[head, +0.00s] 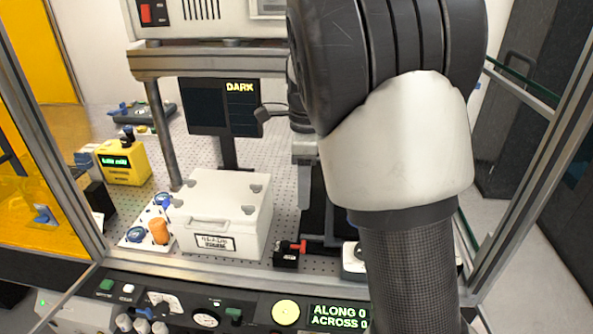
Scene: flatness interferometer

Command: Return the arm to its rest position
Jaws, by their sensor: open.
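My arm (400,150) fills the right of the head view, rising from the bottom edge to a dark joint at the top. Its far end is hidden behind its own links, and I cannot make out my gripper's fingers. A small dark part (265,113) juts out left of the arm in front of the monitor; I cannot tell what it belongs to. Nothing is seen to be held.
A white lidded box (225,212) stands on the perforated table, beside a white tray (133,239) with an orange-brown piece. A yellow instrument (125,163) is at left. A metal crossbar (200,61), post and frame surround the bench. The front panel reads "ALONG 0 ACROSS 0" (339,316); the monitor (205,107) reads "DARK".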

